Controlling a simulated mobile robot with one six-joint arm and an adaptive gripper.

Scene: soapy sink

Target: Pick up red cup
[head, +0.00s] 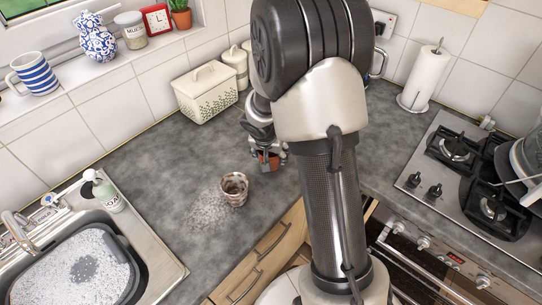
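A small reddish-brown cup (268,161) shows on the counter side of my arm, partly covered by my gripper (267,156). The gripper points down, with its fingers around the cup's sides. At this size I cannot tell whether the fingers press on the cup or stand open around it, or whether the cup rests on the counter. A second cup, greyish brown with a mottled, foamy look (234,189), stands upright on the counter to the left of and nearer than the gripper.
The grey counter (150,170) has a wet, foamy patch (208,212) beside the mottled cup. A sink with a soapy basin (75,270) and a soap bottle (104,192) lie left. A cream bread bin (206,93) stands behind. A gas hob (470,170) and paper roll (426,75) are right.

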